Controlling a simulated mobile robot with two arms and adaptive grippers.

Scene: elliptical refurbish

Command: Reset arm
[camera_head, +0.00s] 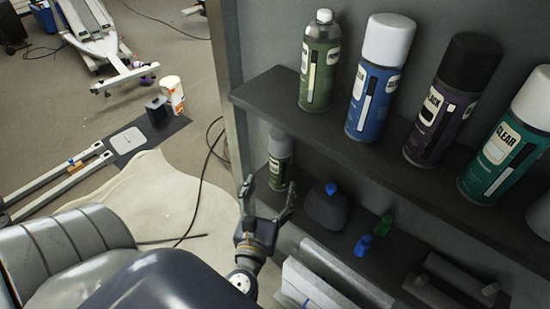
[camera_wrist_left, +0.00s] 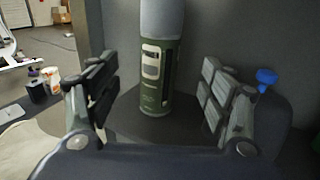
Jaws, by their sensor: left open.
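My left gripper (camera_head: 268,204) is open and empty in the head view, in front of the shelf unit's lower shelf. A green spray can with a grey cap (camera_head: 280,165) stands upright on that lower shelf, just beyond the fingertips. In the left wrist view the same can (camera_wrist_left: 158,75) stands between and beyond the two spread fingers (camera_wrist_left: 155,105), with no visible contact. Its top is cut off in that view. My right gripper is not in either view.
Several spray cans, including a blue one (camera_head: 377,85), stand on the upper shelf (camera_head: 345,140) above my gripper. A dark bottle with a blue cap (camera_head: 327,207) stands right of the gripper. Cables (camera_head: 205,175) and a white cloth-like sheet (camera_head: 160,205) lie on the floor left.

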